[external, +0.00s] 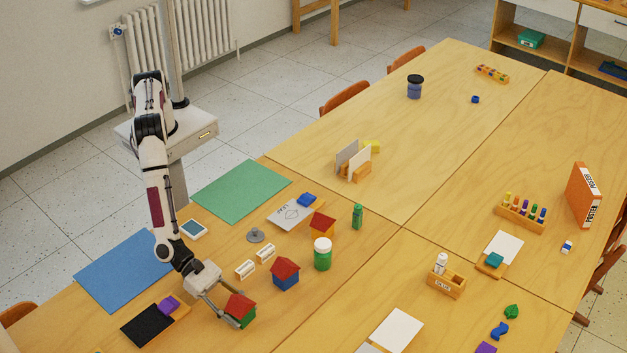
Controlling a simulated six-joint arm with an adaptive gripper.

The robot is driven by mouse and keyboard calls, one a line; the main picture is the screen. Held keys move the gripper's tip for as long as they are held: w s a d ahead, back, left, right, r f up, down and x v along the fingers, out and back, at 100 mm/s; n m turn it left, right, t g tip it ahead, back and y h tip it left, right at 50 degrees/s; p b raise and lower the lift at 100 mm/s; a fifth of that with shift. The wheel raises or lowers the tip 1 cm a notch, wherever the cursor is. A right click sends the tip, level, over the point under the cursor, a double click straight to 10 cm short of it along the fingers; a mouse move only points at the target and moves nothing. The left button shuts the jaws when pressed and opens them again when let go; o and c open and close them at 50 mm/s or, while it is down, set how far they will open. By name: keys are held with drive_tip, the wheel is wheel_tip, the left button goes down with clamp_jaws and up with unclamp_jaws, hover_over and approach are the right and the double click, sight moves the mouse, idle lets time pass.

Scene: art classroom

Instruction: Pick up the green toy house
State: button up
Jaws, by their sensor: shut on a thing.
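The green toy house (247,320) has green walls and a red roof. It is at the front of the table, low in the external view. My gripper (233,306) reaches down to it from the upper left and is shut on it, with the fingers at its roof and sides. The far finger is partly hidden. I cannot tell whether the house touches the table or is slightly lifted.
A blue house with a red roof (285,275) stands close to the right, with a yellow house (322,225) behind it. A green jar (322,255) and two small white-topped blocks (245,269) are nearby. A black board (148,325) lies to the left. The table right of the green house is clear.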

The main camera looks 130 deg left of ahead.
sight(237, 297)
drive_tip(key=shift+r, duration=5)
